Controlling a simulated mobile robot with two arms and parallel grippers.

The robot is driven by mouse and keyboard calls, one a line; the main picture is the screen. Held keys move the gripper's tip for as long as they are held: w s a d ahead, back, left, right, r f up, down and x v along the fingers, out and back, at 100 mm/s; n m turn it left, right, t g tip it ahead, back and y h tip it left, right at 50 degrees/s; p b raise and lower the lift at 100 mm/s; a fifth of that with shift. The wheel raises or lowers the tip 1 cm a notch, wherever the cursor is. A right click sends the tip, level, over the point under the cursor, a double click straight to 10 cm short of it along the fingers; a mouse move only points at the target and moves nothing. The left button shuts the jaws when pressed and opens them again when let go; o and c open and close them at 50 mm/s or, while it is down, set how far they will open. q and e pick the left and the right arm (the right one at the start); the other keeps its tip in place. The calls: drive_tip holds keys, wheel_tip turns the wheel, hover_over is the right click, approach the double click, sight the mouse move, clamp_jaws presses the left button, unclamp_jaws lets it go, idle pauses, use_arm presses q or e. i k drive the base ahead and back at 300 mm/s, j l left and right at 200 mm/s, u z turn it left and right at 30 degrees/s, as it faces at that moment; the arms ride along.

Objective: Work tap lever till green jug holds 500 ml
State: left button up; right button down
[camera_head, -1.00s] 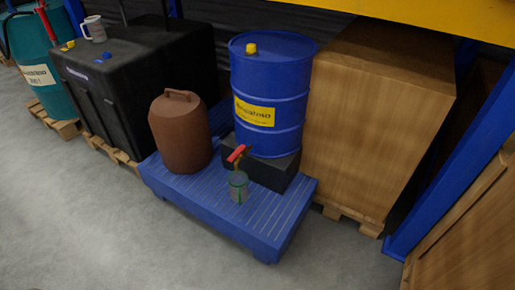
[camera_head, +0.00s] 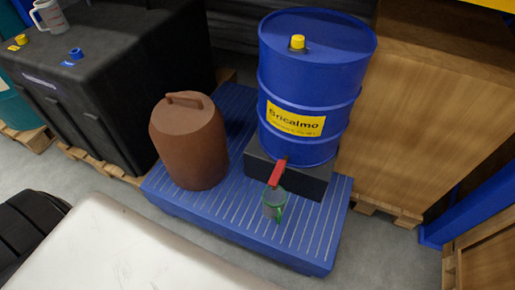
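A blue drum (camera_head: 312,85) with a yellow label and a yellow cap stands on a black block (camera_head: 313,181) on a blue slatted platform (camera_head: 235,222). A tap with a red lever (camera_head: 277,173) sticks out low on the drum's front. The green jug (camera_head: 274,204), clear-looking with a green handle, stands on the platform below the tap. Its liquid level is too small to tell. Neither gripper is in view.
A brown canister (camera_head: 190,140) stands on the platform left of the drum. A large black bin (camera_head: 110,80) at the left carries a measuring jug (camera_head: 49,16) and small blue and yellow caps. A wooden crate (camera_head: 430,110) stands close at the right. Grey floor shows in front.

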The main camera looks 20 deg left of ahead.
sight(279, 167)
drive_tip(key=i+j, duration=0.1)
drive_tip(key=j, duration=0.3)
drive_tip(key=i+j, duration=0.1)
drive_tip(key=j, duration=0.3)
drive_tip(key=i+j, duration=0.1)
drive_tip(key=j, duration=0.3)
drive_tip(key=i+j, duration=0.1)
drive_tip(key=j, duration=0.3)
